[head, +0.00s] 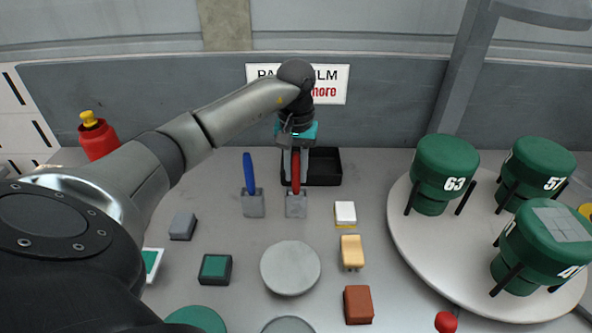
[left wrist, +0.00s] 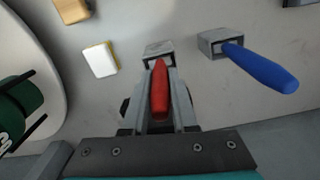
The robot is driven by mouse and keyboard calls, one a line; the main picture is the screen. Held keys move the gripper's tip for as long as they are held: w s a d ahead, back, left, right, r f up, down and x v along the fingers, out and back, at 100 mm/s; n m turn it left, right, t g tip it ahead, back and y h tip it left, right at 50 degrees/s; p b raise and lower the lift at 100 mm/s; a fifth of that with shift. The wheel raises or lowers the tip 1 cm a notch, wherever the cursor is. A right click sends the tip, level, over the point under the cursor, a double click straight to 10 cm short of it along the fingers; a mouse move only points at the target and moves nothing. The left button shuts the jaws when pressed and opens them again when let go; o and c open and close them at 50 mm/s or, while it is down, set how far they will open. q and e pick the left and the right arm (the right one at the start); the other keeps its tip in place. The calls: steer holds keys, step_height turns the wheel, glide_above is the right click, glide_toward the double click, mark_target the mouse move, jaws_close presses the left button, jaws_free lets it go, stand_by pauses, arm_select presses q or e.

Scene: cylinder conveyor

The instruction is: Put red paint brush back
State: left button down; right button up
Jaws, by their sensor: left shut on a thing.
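The red paint brush (head: 295,172) stands upright with its lower end at a small grey holder (head: 296,205) in the head view. My left gripper (head: 295,165) is above it and shut on its red handle. In the left wrist view the red paint brush (left wrist: 160,90) lies between the two fingers of my left gripper (left wrist: 160,100), with the grey holder (left wrist: 159,50) just beyond its end. Whether the brush is fully seated in the holder is hard to tell. My right gripper is not in view.
A blue brush (head: 248,172) stands in its own grey holder (head: 253,204) just left. A black tray (head: 325,167) is behind. A white block (head: 345,213) and a tan brush-like piece (head: 352,252) lie to the right. A round turntable (head: 415,240) carries green numbered cylinders.

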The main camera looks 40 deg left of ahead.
arm_select(q)
steer(key=shift+f, duration=0.15)
steer(key=c, duration=0.7)
jaws_free()
step_height(320, 180, up, 12)
steer(key=shift+r+p, duration=0.15)
steer(key=shift+p, duration=0.45)
